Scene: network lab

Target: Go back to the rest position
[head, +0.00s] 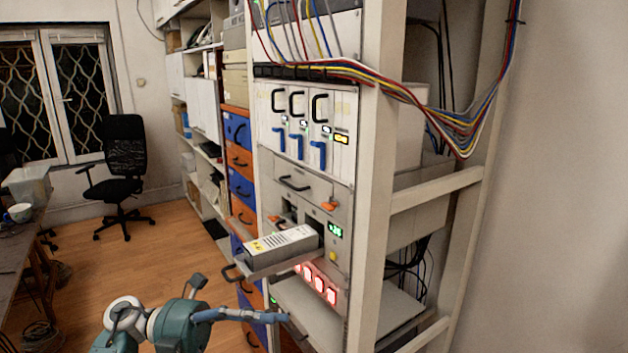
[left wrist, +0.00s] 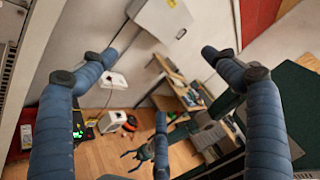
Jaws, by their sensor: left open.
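My left gripper (head: 240,299) is in the lower middle of the head view, with teal links and blue fingers. Its fingers are spread, and no object shows between them. One long finger reaches right, in front of the lower part of the equipment rack (head: 377,200). In the left wrist view the blue, dark-tipped fingers of the left gripper (left wrist: 160,66) stand wide apart and empty. My right gripper does not show in the head view.
A desk (head: 20,245) and office chair (head: 124,175) stand left; wooden floor (head: 150,255) is open between.

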